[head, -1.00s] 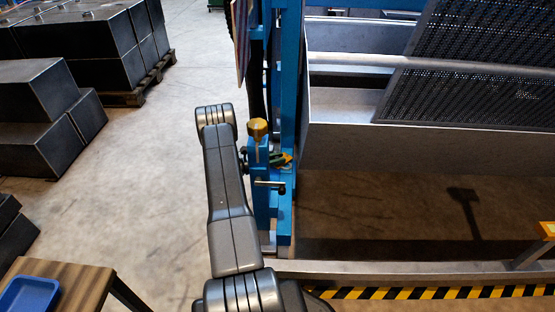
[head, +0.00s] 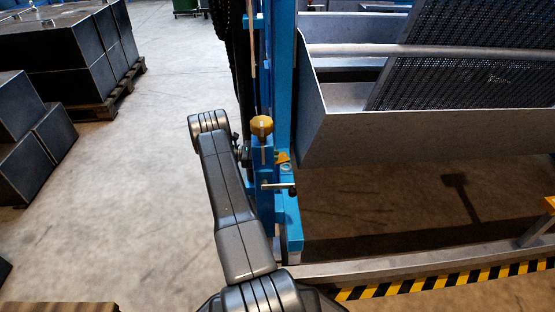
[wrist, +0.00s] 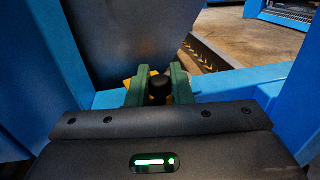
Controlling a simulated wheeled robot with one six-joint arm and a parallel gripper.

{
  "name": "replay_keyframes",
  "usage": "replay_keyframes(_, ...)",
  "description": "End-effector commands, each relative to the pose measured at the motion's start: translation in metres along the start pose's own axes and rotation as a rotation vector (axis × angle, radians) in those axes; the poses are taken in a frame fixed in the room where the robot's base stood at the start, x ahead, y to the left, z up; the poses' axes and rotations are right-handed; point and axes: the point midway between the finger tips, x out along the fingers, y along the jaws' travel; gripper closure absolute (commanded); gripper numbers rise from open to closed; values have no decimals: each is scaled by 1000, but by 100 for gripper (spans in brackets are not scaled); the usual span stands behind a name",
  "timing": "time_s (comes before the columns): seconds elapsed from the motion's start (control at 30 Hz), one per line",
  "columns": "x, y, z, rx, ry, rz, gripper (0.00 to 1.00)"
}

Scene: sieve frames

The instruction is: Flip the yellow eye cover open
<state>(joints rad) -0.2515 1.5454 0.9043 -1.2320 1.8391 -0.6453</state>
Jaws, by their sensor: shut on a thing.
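The yellow eye cover (head: 283,156) shows as a small yellow piece beside the blue post in the head view. In the wrist view its yellow surface (wrist: 183,92) shows in part behind and between my fingers. My gripper (wrist: 158,78) has two green fingers closed around a round black knob (wrist: 158,90) in front of the yellow. Most of the cover is hidden by the fingers and knob, so its angle is hard to tell. In the head view my fingers are hidden behind the blue post and my arm.
A grey metal trough (head: 330,135) stands to the right. A striped rail (head: 440,283) runs along the front. Dark boxes (head: 75,60) stand left; the floor between is clear.

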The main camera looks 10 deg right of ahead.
Motion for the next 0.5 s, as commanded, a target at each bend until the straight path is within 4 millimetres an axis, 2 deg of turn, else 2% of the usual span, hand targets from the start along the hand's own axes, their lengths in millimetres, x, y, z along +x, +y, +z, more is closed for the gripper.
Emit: replay_keyframes(0.5, -2, 5, 0, -1, 0, -110, 100)
